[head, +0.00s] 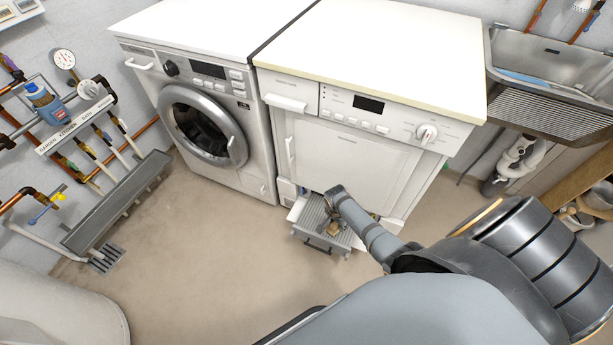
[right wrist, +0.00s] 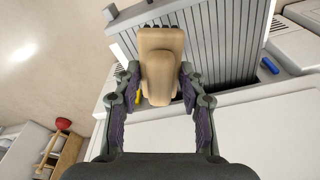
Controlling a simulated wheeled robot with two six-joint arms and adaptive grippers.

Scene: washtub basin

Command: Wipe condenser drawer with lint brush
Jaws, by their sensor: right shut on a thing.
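The condenser drawer (head: 309,215) is pulled out at the foot of the white dryer (head: 352,155), with grey ribs on top. In the right wrist view the ribbed drawer (right wrist: 228,45) fills the upper middle. My right gripper (head: 334,222) is over the drawer and shut on the lint brush (right wrist: 160,62), which shows a beige, rounded body between the fingers. In the head view the brush (head: 333,230) is a small brownish patch, partly hidden by my arm. Whether its underside touches the ribs cannot be told. My left gripper is not in view.
A washing machine (head: 205,120) with a round door stands left of the dryer. A sink (head: 550,70) is at the right. Small blue (right wrist: 269,65) and yellow (right wrist: 138,98) pieces show by the drawer. The floor (head: 210,245) in front is clear.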

